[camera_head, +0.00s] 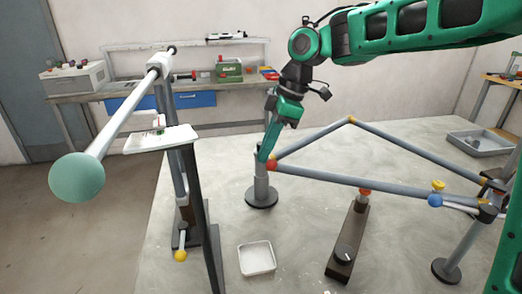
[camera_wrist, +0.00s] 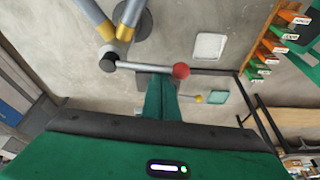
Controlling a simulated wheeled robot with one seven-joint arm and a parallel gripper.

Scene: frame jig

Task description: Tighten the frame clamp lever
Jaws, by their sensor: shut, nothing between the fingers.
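A grey tubular frame (camera_head: 350,180) with orange joints spans the middle and right of the head view, its left end at an upright post (camera_head: 261,185). A lever with a red ball knob (camera_wrist: 181,71) sticks out from a dark pivot (camera_wrist: 108,62) beside the frame tubes in the wrist view. The red knob also shows at the post in the head view (camera_head: 270,165). My gripper (camera_wrist: 160,82) is shut and empty, its green fingertips right by the lever's bar, left of the knob. I cannot tell whether they touch it.
A white dish (camera_head: 257,259) and a dark block (camera_head: 345,248) lie on the grey surface. A workbench (camera_head: 120,92) stands behind.

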